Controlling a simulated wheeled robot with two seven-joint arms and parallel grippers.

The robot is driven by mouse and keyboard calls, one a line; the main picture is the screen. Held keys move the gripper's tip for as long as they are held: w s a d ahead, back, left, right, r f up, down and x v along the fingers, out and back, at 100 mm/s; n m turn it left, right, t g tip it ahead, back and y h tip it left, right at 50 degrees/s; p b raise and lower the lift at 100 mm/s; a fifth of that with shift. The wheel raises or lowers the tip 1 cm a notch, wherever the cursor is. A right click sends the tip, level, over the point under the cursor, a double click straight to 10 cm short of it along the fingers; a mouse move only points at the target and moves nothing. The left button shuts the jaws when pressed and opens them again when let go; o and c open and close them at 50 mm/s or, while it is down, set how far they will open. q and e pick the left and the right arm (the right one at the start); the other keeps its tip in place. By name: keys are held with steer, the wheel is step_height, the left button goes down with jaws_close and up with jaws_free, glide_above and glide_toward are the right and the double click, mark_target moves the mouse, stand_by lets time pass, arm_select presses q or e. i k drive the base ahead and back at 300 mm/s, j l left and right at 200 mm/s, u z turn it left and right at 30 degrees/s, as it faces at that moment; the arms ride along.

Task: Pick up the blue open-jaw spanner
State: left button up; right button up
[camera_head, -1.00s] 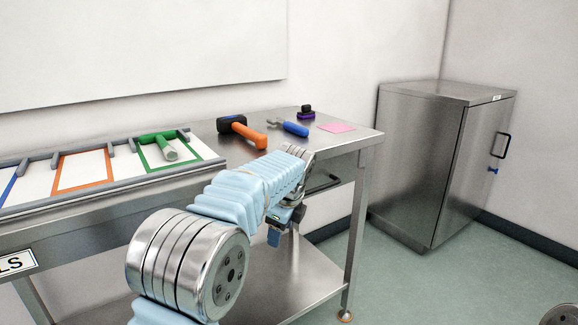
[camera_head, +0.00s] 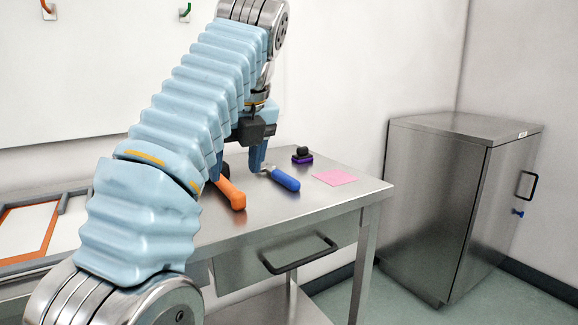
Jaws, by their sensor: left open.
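The blue open-jaw spanner (camera_head: 284,180) lies on the metal table, its blue handle towards the front right and its small metal end towards the back left. My left gripper (camera_head: 238,171) is above the table, just left of the spanner, pointing down. It is open and partly hidden behind my own arm. One blue finger is close to the spanner's metal end; whether they touch cannot be told. My right gripper is out of view.
An orange-handled hammer (camera_head: 230,192) lies just left of the spanner, its head hidden. A black and purple object (camera_head: 302,155) stands behind it, and a pink square (camera_head: 334,177) lies to its right. A drawer handle (camera_head: 299,257) juts from the table front. A steel cabinet (camera_head: 435,205) stands right.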

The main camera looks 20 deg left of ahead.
mark_target(291, 183)
steer(key=i, duration=0.95)
